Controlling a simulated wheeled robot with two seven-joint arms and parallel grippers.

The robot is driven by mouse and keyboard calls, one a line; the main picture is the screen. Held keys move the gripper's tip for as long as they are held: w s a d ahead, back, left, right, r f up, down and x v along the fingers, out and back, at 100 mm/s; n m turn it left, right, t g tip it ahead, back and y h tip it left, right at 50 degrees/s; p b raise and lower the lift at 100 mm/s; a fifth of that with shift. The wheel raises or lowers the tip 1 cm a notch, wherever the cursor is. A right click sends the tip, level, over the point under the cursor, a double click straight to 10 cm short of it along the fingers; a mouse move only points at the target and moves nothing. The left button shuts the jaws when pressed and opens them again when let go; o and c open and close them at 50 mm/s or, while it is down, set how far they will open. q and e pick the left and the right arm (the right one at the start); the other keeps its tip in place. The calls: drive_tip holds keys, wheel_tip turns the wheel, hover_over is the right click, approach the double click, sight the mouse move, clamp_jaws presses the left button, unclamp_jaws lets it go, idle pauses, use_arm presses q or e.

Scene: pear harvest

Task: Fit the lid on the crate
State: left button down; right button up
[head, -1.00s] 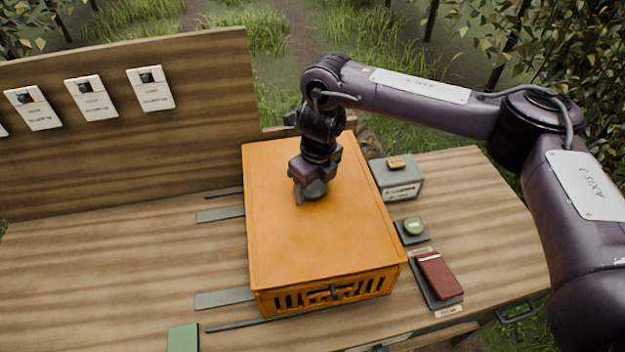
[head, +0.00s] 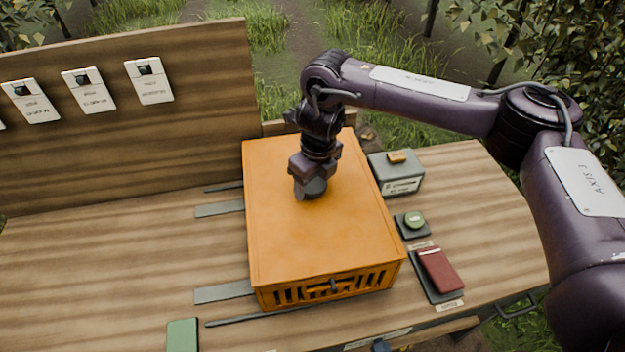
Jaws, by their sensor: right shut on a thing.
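The orange crate (head: 330,289) stands on the wooden bench, with its slatted front side facing me. The flat orange lid (head: 295,240) lies over the top of the crate and covers it. Its edges look close to in line with the crate walls; I cannot tell whether it is fully seated. My right gripper (head: 312,190) points down at the middle of the lid, shut on a dark round knob on it. The fingertips partly hide the knob. My left gripper is not in view.
A green block (head: 183,335) lies front left.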

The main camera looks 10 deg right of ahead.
sight(315, 185)
idle(0.6)
drive_tip(key=shift+f+b, duration=0.45)
drive_tip(key=shift+f, duration=0.05)
drive_tip(key=o, duration=0.9)
drive_tip(key=shift+r, duration=0.1)
drive_tip(key=shift+s+d+r+p, duration=0.1)
drive_tip(key=shift+s+r+p, duration=0.05)
drive_tip(key=shift+r+p, duration=1.1)
drive_tip(key=shift+s+d+r+p, duration=0.15)
drive_tip(key=shift+r+p, duration=0.7)
drive_tip(key=shift+r, duration=0.7)
drive_tip(key=shift+s+r+p, duration=0.15)
drive_tip(key=shift+r+p, duration=0.9)
drive_tip(key=shift+r, duration=0.35)
wheel_tip(315, 185, up, 2)
drive_tip(key=shift+s+d+r+p, duration=0.15)
drive_tip(key=shift+r+p, duration=0.05)
drive_tip(key=shift+p, duration=1)
